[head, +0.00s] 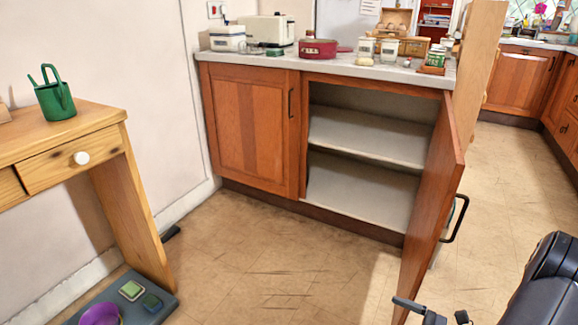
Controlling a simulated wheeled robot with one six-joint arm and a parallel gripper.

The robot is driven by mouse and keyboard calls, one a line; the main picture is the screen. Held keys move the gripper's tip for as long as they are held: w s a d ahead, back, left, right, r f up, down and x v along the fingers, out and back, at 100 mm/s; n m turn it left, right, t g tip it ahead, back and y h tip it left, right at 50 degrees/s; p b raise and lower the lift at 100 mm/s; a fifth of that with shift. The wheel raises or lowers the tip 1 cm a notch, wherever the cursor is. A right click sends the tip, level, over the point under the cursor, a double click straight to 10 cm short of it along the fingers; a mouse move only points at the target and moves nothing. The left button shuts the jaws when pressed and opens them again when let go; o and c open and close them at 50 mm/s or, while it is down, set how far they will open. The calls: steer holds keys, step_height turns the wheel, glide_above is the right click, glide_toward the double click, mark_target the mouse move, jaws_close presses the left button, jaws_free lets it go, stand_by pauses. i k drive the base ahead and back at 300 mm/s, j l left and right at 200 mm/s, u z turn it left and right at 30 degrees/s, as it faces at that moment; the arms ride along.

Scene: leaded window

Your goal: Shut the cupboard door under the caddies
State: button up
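The cupboard door (432,205) is orange-brown wood and stands wide open, swung out toward me from the right side of its cupboard. Its black bar handle (457,220) is on the face turned right, near the free edge. The open cupboard (372,137) shows two pale, empty shelf levels. White and green caddies (366,48) stand on the counter above it. Part of my gripper (433,314) shows at the bottom edge, by the lower end of the door and below the handle. The frame cuts it off, so its opening and any contact with the door are unclear.
A shut cupboard door (248,125) is left of the opening. A wooden table (100,118) with a green watering can (54,95) stands at the left. A grey mat (160,309) with a purple bowl (100,314) lies below it. The floor (270,262) before the cupboard is clear.

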mark_target(446, 164)
steer(key=i+j, duration=0.15)
steer(key=j, duration=0.25)
steer(key=i+j+z, duration=0.1)
steer(key=j, duration=0.25)
steer(key=i+j+z, duration=0.15)
steer(key=i+j, duration=0.35)
steer(key=i, duration=0.15)
steer(key=i+j, duration=0.15)
steer(key=i, duration=0.2)
steer(key=i+j+z, duration=0.1)
steer(key=i, duration=0.25)
